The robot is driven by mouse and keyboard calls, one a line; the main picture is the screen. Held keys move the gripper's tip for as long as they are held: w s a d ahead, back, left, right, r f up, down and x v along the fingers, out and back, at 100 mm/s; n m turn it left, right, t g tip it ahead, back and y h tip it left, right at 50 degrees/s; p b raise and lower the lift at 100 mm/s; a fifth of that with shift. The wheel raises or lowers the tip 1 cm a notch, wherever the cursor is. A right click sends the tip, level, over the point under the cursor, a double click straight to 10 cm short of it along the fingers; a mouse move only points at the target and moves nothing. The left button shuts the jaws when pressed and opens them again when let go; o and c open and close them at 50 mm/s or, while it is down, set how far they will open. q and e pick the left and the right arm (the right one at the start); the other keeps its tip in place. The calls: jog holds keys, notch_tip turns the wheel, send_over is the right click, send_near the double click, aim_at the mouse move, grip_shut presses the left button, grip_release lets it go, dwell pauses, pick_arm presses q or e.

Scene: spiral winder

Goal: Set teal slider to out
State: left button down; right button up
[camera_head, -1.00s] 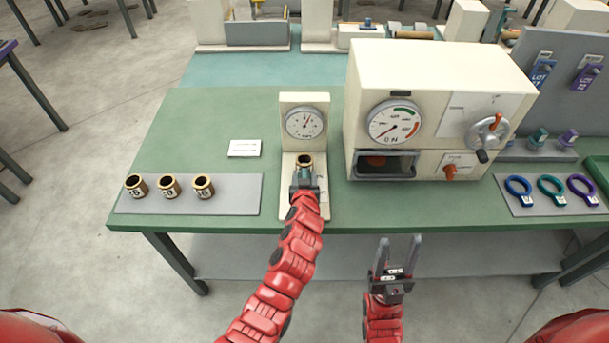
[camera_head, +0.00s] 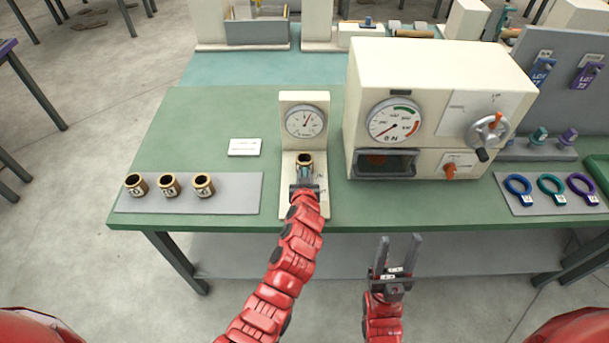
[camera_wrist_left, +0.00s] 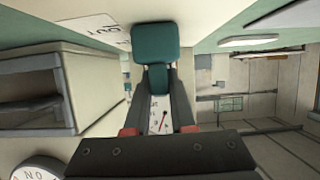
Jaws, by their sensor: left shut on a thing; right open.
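The teal slider shows as a teal block (camera_wrist_left: 155,45) at the end of my left gripper's fingers in the left wrist view. In the head view it is a small teal patch (camera_head: 305,172) in front of the cream gauge stand (camera_head: 304,98), just below a brass ring. My left gripper (camera_head: 305,180) is shut on the slider, low over the stand's base plate. A label reading OUT (camera_wrist_left: 95,30) lies beside the teal block in the wrist view. The slider's track is mostly hidden by my gripper. My right gripper (camera_head: 400,252) is open and empty, in front of the table edge.
Several brass rings stand on a grey mat (camera_head: 235,188) at left. A cream machine (camera_head: 440,65) with a dial and crank stands right of the gauge stand. Blue, teal and purple ring tags lie on a mat (camera_head: 508,205) at far right.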

dwell(0.9)
pick_arm(q)
jog(key=shift+s+f+b, duration=0.15)
jog(key=shift+s+b, duration=0.15)
jog(key=shift+b, duration=0.05)
jog(key=s+b, duration=0.3)
jog(key=s, duration=0.1)
jog(key=shift+s+f, duration=0.1)
jog(key=shift+s, duration=0.65)
